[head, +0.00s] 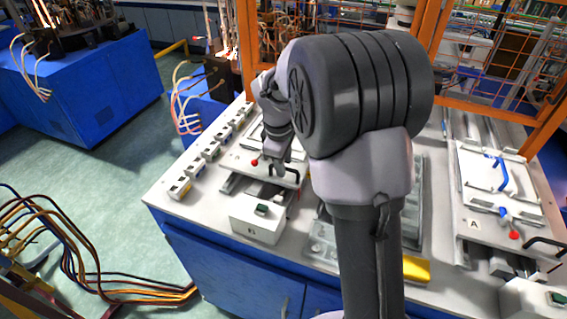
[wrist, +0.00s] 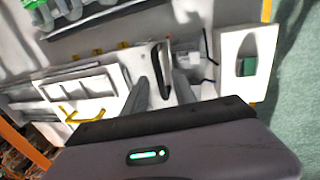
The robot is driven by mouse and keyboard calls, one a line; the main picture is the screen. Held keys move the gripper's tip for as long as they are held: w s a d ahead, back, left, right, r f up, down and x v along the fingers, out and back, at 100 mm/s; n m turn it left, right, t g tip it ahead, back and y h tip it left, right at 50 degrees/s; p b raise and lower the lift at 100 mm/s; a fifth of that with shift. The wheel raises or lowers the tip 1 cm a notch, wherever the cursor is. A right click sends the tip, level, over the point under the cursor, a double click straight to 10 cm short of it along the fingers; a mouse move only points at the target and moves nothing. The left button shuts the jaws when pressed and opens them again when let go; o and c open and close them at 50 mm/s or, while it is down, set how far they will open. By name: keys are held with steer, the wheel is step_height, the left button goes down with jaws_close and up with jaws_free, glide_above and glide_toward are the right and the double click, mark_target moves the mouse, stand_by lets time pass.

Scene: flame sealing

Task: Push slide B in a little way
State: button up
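Slide B (head: 238,161) is the pale plate on rails at the left of the bench, with a red knob (head: 254,162) and a black handle (head: 291,170) at its front. A white box (head: 250,228) with a B label stands in front of it. My gripper (head: 280,166) is at the black handle, partly hidden by its own wrist in the head view. In the wrist view, the handle (wrist: 159,66) shows between and just beyond my fingertips (wrist: 160,77). The fingers are apart, with gaps beside the handle. I cannot tell whether either finger touches it.
A grey tray (head: 417,200) and a yellow block (head: 416,268) lie between, partly behind my arm. Several small white boxes (head: 195,168) line the left edge. An orange frame (head: 433,45) stands behind.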

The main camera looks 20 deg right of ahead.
jaws_close()
stand_by(1.3)
